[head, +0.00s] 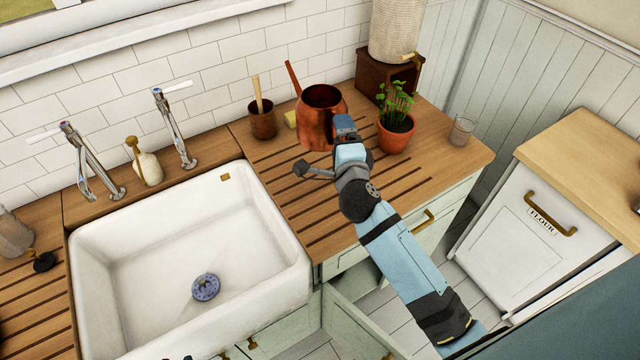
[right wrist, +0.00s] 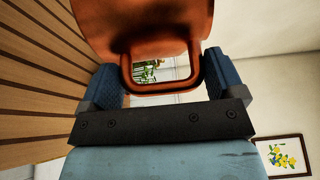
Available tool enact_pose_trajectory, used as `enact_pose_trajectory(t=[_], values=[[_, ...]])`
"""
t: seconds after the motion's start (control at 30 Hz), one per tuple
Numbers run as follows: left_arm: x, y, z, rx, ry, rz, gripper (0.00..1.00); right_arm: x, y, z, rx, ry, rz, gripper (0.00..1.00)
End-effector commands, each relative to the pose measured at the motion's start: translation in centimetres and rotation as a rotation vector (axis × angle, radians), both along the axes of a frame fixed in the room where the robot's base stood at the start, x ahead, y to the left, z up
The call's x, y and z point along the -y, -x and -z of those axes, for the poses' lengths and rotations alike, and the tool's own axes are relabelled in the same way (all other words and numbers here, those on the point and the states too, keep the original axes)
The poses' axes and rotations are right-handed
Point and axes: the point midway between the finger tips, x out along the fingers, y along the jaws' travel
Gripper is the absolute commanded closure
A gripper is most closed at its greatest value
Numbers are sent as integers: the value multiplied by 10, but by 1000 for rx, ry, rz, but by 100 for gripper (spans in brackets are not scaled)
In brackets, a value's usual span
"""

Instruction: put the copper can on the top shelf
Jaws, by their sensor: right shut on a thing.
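The copper can (head: 318,112), a shiny watering can with a long thin spout pointing up and left, stands upright at the back of the wooden draining board. My right gripper (head: 346,126) is at its near right side. In the right wrist view the fingers of this gripper (right wrist: 160,72) are shut on the can's looped handle (right wrist: 126,72), one on each side. The can's body (right wrist: 140,18) fills the top of that view. No shelf shows in either view.
A potted plant (head: 395,132) stands close right of the can, with a glass (head: 461,131) farther right. A wooden cup (head: 263,122) is left of it. A beige dispenser (head: 396,30) on a dark stand (head: 385,75) is behind right. The white sink (head: 120,240) lies left.

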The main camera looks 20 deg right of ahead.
Motion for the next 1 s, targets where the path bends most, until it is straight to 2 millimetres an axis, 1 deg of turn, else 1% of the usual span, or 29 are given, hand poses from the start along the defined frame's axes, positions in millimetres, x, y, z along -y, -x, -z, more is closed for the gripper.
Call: enact_pose_trajectory(t=[0.13, 0.23, 0.37, 0.43, 0.57, 0.63, 0.73, 0.83, 1.0], values=[[0, -3, -3, 7, 1, -1, 61, 0, 0, 0, 1, -1, -1, 52], [0, -3, -3, 8, 1, -1, 61, -1, 0, 10, 1, -2, 0, 52], [0, -3, -3, 7, 0, 0, 61, -1, 1, 40, -5, -4, 3, 52], [0, -3, -3, 6, 2, -2, 61, -1, 1, 59, -6, -5, 2, 52], [0, -1, -4, 0, 5, -5, 61, 0, 1, 84, -4, 1, -1, 52], [1, 0, 7, -3, 4, -7, 61, 0, 0, 107, -6, 6, -3, 52], [1, 2, 16, 2, -9, 10, 61, 0, 0, 133, -2, 6, -4, 52], [1, 4, 21, 3, -12, 21, 61, 0, 0, 149, -1, 4, -3, 52], [0, 4, 23, 3, -15, 29, 61, -1, 0, 160, -1, 2, -3, 52]])
